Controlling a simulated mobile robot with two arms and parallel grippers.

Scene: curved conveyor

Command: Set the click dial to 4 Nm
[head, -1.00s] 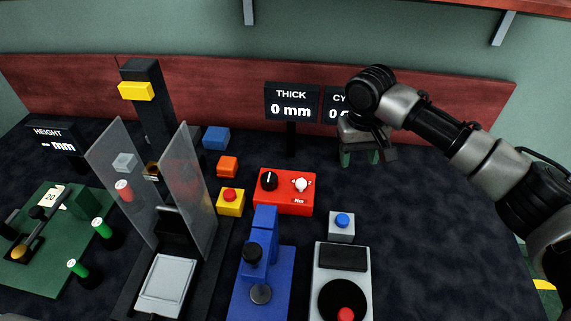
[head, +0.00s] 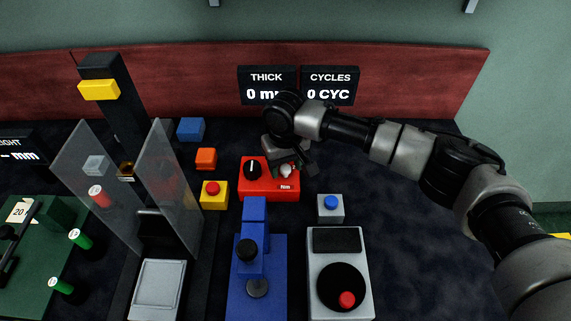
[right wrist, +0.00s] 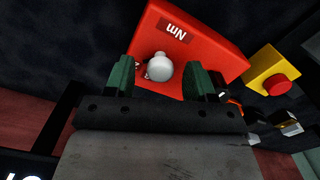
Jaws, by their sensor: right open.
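The red box (head: 262,191) stands mid-table and carries a white knob (head: 287,171) marked with Nm lettering, and a black dial (head: 252,169) on its left. My right gripper (head: 289,163) hangs over the right part of the box and covers part of the white knob and its scale. In the right wrist view the white knob (right wrist: 159,68) sits between my two green fingers, with a gap on each side. The gripper is open and holds nothing. The number under the knob's pointer is hidden. My left gripper is out of view.
A yellow box with a red button (head: 214,194) stands left of the red box. A grey box with a blue button (head: 330,206) stands to its right. A blue device (head: 257,260) stands in front. THICK (head: 267,85) and CYCLES (head: 330,85) displays stand behind.

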